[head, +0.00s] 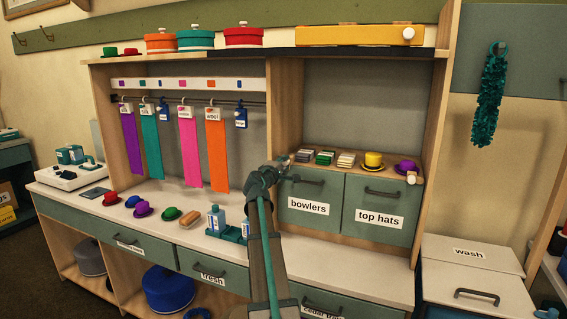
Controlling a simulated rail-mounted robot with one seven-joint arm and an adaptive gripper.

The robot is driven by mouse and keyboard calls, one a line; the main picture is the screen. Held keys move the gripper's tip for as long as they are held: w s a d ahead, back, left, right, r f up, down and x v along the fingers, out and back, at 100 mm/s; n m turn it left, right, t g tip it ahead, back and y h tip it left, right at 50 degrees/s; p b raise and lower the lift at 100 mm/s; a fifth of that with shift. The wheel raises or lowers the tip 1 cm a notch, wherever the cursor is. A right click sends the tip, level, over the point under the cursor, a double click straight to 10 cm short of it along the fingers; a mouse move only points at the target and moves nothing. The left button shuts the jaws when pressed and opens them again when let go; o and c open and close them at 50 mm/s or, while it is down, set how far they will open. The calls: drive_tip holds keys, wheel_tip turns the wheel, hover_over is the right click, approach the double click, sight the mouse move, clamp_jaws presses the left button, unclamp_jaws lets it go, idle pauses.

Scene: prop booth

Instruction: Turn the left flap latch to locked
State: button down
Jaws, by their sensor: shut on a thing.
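The left flap, labelled bowlers (310,220), is closed, with a dark bar handle (308,181). My gripper (287,165) is at the upper left corner of this flap, at the front edge of the shelf. It is shut on the left flap latch, which is mostly hidden behind the fingers, so I cannot tell which way it is turned. The right flap, labelled top hats (376,221), is also closed. A latch with a pale round knob (411,178) sits at its upper right corner.
Small stacks of cards (325,157), a yellow hat (373,160) and a purple hat (405,166) stand on the shelf above the flaps. Bottles in a teal tray (226,233) stand left of my arm. Coloured ribbons (215,150) hang at left.

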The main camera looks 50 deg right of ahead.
idle(0.3)
drive_tip(key=c, duration=0.9)
unclamp_jaws()
drive_tip(key=v, duration=1.2)
